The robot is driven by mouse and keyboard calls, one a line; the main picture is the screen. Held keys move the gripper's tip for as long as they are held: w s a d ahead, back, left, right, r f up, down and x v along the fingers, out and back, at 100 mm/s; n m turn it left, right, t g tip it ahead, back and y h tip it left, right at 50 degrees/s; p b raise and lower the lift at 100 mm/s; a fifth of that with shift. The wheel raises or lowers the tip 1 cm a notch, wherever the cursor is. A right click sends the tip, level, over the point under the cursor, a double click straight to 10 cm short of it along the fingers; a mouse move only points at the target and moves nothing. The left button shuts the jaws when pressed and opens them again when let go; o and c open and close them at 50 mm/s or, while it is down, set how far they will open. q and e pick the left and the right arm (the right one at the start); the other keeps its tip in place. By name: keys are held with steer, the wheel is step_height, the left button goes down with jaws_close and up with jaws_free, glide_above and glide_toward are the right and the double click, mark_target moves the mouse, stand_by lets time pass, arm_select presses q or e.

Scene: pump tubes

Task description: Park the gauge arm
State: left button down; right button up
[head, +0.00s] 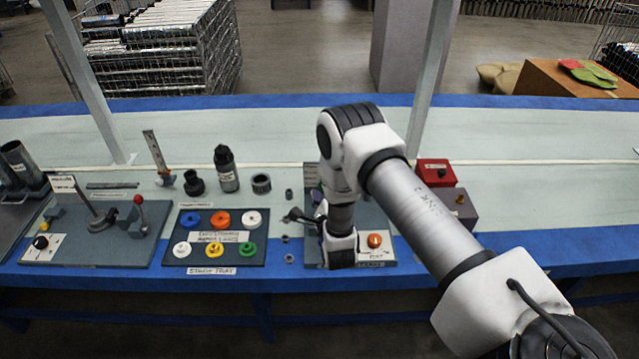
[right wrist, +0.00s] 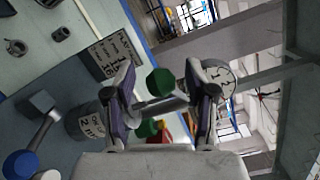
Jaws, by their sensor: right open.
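A board with an orange knob (head: 375,240) stands under my right arm at the right of the bench row, largely hidden by the wrist. My right gripper (head: 296,215) is low over this board, its dark fingers pointing left. In the right wrist view the gripper (right wrist: 165,105) is open. A green knob (right wrist: 160,82) and a grey bar (right wrist: 160,105) show between its fingers; I cannot tell whether they touch. A round white dial face (right wrist: 220,78) shows by the right finger. Which part is the gauge arm is unclear. My left gripper is not in view.
A lever with a blue ball (right wrist: 20,163) and a labelled grey cylinder (right wrist: 86,122) are close by in the wrist view. A tray of coloured rings (head: 215,262), a red-knobbed lever (head: 139,200) and a red box (head: 436,172) share the bench. The far right bench is clear.

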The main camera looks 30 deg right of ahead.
steer(key=shift+w+d+r, duration=0.1)
steer(key=shift+w+d, duration=0.05)
steer(key=shift+w, duration=0.15)
steer(key=shift+w+d+f, duration=0.1)
steer(key=shift+d+f, duration=0.15)
steer(key=shift+d, duration=0.15)
steer(key=shift+c, duration=0.3)
steer(key=shift+a, duration=0.15)
jaws_close()
